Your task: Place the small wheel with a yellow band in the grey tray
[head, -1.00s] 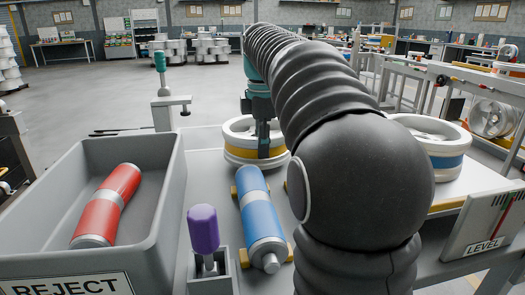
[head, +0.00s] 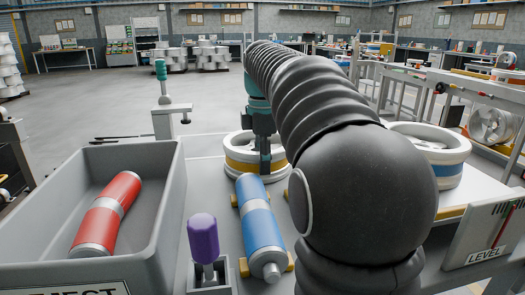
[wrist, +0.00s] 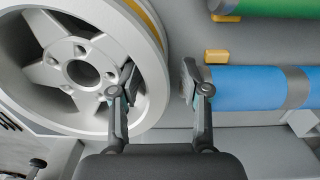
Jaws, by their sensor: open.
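The white wheel with a yellow band (head: 238,165) lies flat behind the blue roller in the head view. In the wrist view the same spoked wheel (wrist: 45,75) fills the left side, its yellow stripe partly showing. My gripper (head: 265,168) is open at the wheel's near right side. In the wrist view my gripper (wrist: 158,80) has one finger over the wheel's inner side and the other outside the rim, close to the blue roller's end. I cannot tell whether either finger touches. A grey bin (head: 160,205) with a cut-off label stands at the left.
A red roller (head: 106,215) lies in the grey bin. The blue roller (head: 260,225) rests on yellow supports beside a purple-capped post (head: 203,238). A white wheel with a blue band (head: 447,172) stands at the right, near a level gauge (head: 485,235).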

